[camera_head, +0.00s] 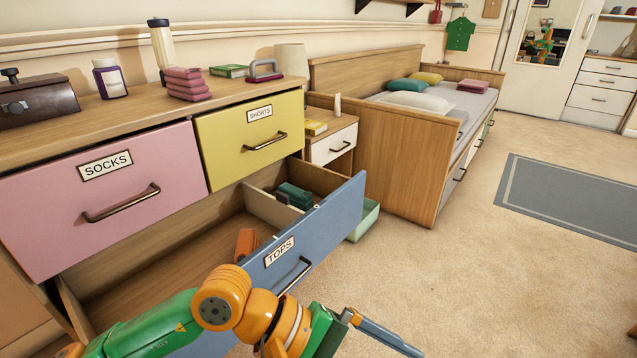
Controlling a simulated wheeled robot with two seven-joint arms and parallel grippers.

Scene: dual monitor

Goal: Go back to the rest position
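My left arm, green and orange, reaches in from the bottom left in front of the dresser. Its gripper (392,340) is low at the bottom centre, over the carpet just right of the open blue drawer labelled TOPS (325,218). One long grey-blue finger shows, pointing right; the rest is hidden or cut off, so I cannot tell if it is open or shut. No held object shows. My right gripper is not in view. The open drawer holds dark green folded items (294,195) at its far end and an orange item (247,243).
The dresser top (140,108) carries bottles, folded pink cloth and a box. The pink SOCKS drawer (105,205) and yellow SHORTS drawer (250,135) are shut. A green bin (366,222) stands behind the open drawer. A bed (395,155) is beyond.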

